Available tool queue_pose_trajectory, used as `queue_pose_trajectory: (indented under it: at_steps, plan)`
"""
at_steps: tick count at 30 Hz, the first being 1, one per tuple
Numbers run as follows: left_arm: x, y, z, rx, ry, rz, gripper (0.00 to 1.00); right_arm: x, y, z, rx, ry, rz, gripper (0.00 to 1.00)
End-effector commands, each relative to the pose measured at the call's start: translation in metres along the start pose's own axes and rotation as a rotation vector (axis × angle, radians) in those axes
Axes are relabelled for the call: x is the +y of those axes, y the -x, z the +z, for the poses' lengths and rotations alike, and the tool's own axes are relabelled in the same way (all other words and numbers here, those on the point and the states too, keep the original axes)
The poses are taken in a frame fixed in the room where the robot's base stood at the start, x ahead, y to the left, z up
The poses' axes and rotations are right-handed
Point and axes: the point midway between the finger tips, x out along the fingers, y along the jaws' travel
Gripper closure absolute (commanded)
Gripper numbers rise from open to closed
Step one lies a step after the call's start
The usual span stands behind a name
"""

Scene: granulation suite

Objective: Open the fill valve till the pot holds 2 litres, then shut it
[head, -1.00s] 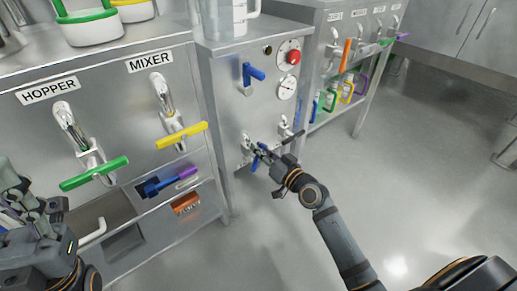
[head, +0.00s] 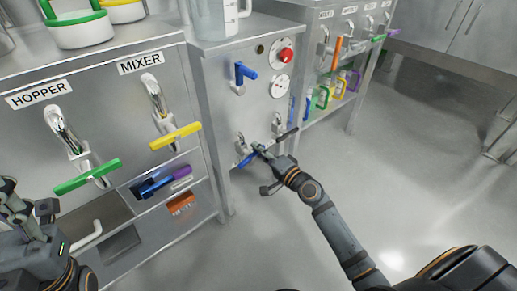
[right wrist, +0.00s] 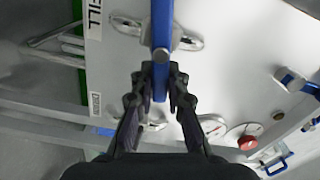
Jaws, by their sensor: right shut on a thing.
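The fill valve's blue handle (head: 245,161) is low on the steel panel (head: 228,110). In the right wrist view the blue handle (right wrist: 162,25) runs between my fingers, beside a label that seems to read FILL (right wrist: 95,18). My right gripper (head: 260,152) is shut on this handle; its fingertips (right wrist: 160,75) press on both sides of it. A clear graduated pot (head: 217,18) stands on top of the panel, cut by the top edge; I cannot tell its liquid level. My left gripper (head: 14,205) is at the left edge, away from the valve; its jaw state is unclear.
A dark-handled valve (head: 287,134) sits just right of the blue one. Above are a blue lever (head: 244,74), a dial gauge (head: 281,86) and a red button (head: 286,56). Green (head: 88,177) and yellow (head: 176,136) handles are on the left cabinet. The floor at right is clear.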

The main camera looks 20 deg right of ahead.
Motion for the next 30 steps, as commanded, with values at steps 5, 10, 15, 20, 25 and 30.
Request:
queue_pose_trajectory:
  at_steps: [5, 10, 15, 20, 25, 30]
  plan:
    - [0.0012, -0.0004, -0.0002, 0.001, 0.002, 0.008, 0.60, 0.0057, 0.0005, 0.0010, -0.002, -0.119, 0.004, 1.00]
    - [0.0017, -0.0006, -0.0003, 0.002, 0.003, 0.011, 0.60, 0.0085, 0.0005, 0.0014, -0.002, -0.199, 0.004, 1.00]
    - [0.0016, -0.0008, -0.0003, 0.002, 0.003, 0.011, 0.60, 0.0098, 0.0005, 0.0019, -0.002, -0.247, 0.004, 1.00]
    - [0.0010, -0.0008, -0.0003, 0.001, 0.003, 0.007, 0.60, 0.0105, 0.0006, 0.0021, -0.002, -0.267, 0.004, 1.00]
    - [0.0001, -0.0008, -0.0002, 0.001, 0.001, 0.002, 0.60, 0.0108, 0.0006, 0.0023, -0.002, -0.272, 0.004, 1.00]
    - [-0.0006, -0.0008, -0.0002, 0.001, 0.000, -0.003, 0.60, 0.0109, 0.0006, 0.0024, -0.002, -0.272, 0.004, 1.00]
